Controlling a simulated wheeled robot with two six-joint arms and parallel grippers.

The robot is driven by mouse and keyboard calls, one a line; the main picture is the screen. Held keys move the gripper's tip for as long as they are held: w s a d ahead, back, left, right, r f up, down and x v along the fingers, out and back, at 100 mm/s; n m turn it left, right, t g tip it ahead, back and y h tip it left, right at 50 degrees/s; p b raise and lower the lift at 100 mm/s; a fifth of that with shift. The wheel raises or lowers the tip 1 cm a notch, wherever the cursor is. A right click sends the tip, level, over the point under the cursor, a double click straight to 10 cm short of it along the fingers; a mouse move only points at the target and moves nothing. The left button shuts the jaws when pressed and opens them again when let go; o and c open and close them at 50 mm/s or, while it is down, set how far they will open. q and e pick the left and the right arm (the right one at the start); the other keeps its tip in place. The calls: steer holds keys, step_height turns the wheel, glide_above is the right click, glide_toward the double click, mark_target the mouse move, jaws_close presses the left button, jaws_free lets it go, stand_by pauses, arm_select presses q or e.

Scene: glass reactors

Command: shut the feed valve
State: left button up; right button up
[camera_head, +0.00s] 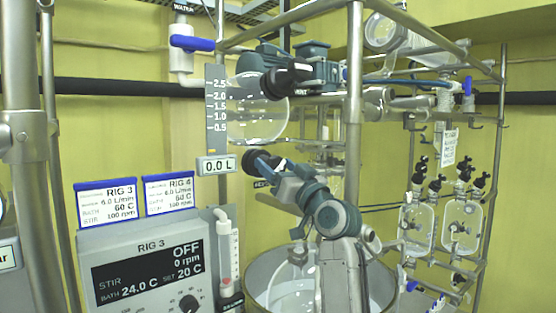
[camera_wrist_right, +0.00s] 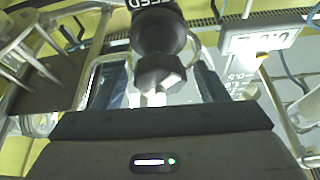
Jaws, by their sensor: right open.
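The feed valve shows as a black knob (camera_wrist_right: 160,70) in the right wrist view, with partly readable upside-down letters on its black body. In the head view the black valve (camera_head: 252,162) sits under the round glass feed vessel (camera_head: 262,112), beside a partly hidden label. My right gripper (camera_head: 268,165) is at the valve and covers part of it. In the wrist view its open fingers (camera_wrist_right: 158,88) stand on either side of the knob's lower end. I cannot tell whether they touch it. My left gripper is not in view.
A 0.0 L readout (camera_head: 216,164) hangs just left of the valve. The black vent valve (camera_head: 287,77) is above, amid steel rails (camera_head: 355,60). A large glass reactor (camera_head: 262,275) stands below my right arm. The RIG 3 control box (camera_head: 150,275) reads OFF.

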steer(key=shift+w, duration=0.1)
steer(key=shift+a, duration=0.1)
steer(key=c, duration=1)
steer(key=shift+m, duration=0.4)
steer(key=m+h, duration=0.1)
steer(key=m, duration=0.1)
steer(key=shift+m+t+b, duration=0.3)
steer(key=shift+t+b, duration=0.05)
steer(key=shift+t, duration=0.05)
steer(key=shift+m+t+h, duration=0.15)
steer(key=shift+m+h, duration=0.85)
steer(key=shift+m, duration=0.6)
steer(key=shift+m+t+h, duration=0.15)
steer(key=shift+m+h, duration=0.85)
steer(key=shift+m, duration=0.6)
steer(key=shift+f, duration=0.1)
steer(key=o, duration=1)
